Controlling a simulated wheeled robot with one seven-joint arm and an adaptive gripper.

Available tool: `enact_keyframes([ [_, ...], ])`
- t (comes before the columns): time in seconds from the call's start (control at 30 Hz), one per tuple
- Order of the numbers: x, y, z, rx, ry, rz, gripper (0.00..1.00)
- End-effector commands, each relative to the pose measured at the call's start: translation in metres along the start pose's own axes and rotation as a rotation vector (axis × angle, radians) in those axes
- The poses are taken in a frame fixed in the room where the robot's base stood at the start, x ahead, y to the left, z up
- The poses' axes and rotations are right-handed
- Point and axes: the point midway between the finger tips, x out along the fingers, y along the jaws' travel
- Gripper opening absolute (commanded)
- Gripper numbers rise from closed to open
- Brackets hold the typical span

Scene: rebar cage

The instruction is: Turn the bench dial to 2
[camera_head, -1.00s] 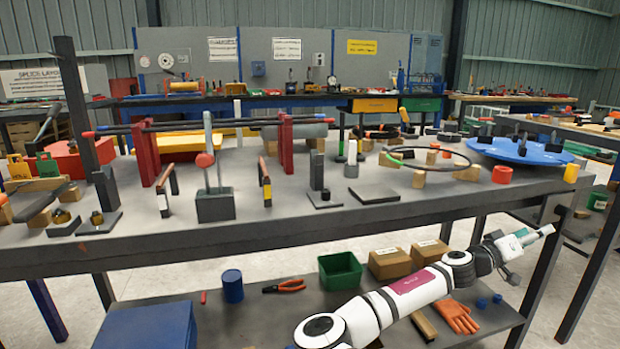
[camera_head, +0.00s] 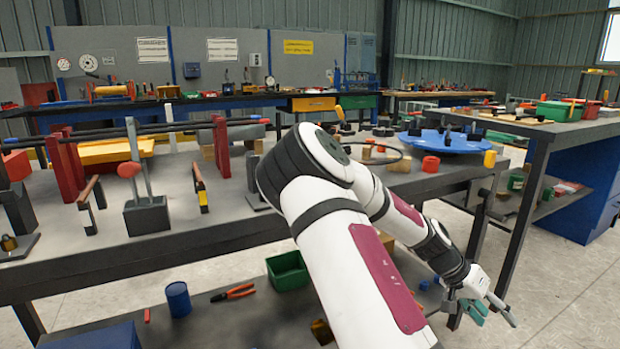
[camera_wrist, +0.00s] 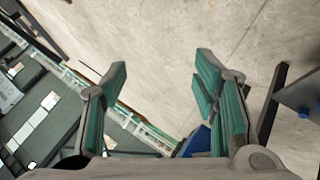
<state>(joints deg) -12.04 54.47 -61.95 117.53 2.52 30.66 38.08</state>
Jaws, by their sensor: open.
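A white round dial face (camera_head: 88,62) shows on the grey panel at the back left in the head view, too small to read. A smaller round face (camera_head: 63,64) is left of it, and a small gauge-like face (camera_head: 270,82) stands at the back bench. I cannot tell which is the bench dial or its setting. My gripper (camera_head: 489,309) is low at the right, beyond the near table's right end, far from these faces. In the wrist view my gripper (camera_wrist: 160,92) has its teal fingers wide apart with nothing between them.
The near table (camera_head: 215,222) holds red posts, bars, a blue disc (camera_head: 445,141) and blocks. My arm hides part of it. A green bin (camera_head: 288,270) is on its lower shelf. Another table (camera_head: 560,130) stands at the right. Open floor (camera_head: 560,290) lies between.

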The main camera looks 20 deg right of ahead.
Motion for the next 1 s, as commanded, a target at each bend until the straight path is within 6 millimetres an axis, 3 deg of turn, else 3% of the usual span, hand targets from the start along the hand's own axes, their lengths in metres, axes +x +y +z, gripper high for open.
enact_keyframes([
  [0.2,-0.044,-0.008,0.065,-0.116,-0.220,-0.170,0.54],
  [0.47,-0.119,0.000,0.126,-0.315,-0.382,-0.386,0.54],
  [0.77,-0.207,0.044,0.182,-0.592,-0.430,-0.623,0.54],
  [1.0,-0.257,0.102,0.219,-0.824,-0.362,-0.768,0.54],
])
